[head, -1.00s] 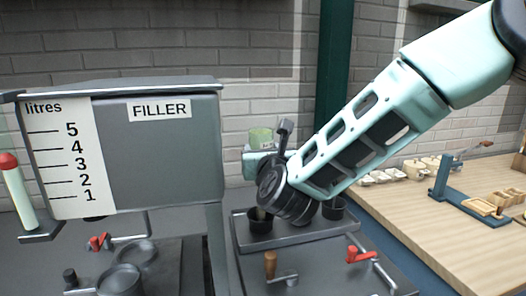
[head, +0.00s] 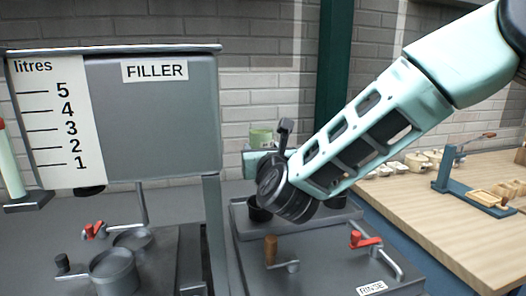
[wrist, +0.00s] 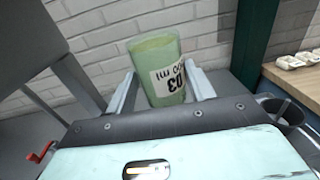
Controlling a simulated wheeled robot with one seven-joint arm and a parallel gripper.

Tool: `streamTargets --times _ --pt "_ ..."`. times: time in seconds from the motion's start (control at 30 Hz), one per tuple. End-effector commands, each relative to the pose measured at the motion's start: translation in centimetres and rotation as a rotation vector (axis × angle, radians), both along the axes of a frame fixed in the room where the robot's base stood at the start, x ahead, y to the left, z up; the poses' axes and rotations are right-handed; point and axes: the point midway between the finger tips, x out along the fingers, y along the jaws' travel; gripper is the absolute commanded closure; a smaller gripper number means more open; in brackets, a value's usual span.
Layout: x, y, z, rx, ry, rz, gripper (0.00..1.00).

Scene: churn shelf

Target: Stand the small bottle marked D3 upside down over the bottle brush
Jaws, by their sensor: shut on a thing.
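The small green bottle (head: 261,138) shows above my gripper in the head view, partly hidden by my arm. In the wrist view, the bottle (wrist: 157,66) is translucent green with a white label reading D3 and ml upside down. My gripper (wrist: 155,90) is shut on the bottle, with one pale finger on each side of it. The bottle is held slightly tilted, with its wider end up. I cannot make out the bottle brush in either view.
A grey filler (head: 150,115) stands at the left, with a round cup (head: 113,272) below it. Dark cups (head: 258,209) sit on a tray behind the panel marked RINSE (head: 372,288), which has crank handles. A wooden table (head: 440,205) with small items is at the right.

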Motion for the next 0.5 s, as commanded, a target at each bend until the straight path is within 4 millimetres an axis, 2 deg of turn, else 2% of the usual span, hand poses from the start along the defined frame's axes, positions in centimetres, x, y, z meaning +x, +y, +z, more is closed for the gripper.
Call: streamTargets --times 0.3,0.5 --pt "0.0 0.0 -1.5 0.000 -0.002 -0.001 0.71" --pt "0.0 0.0 -1.5 0.000 -0.002 -0.001 0.71"
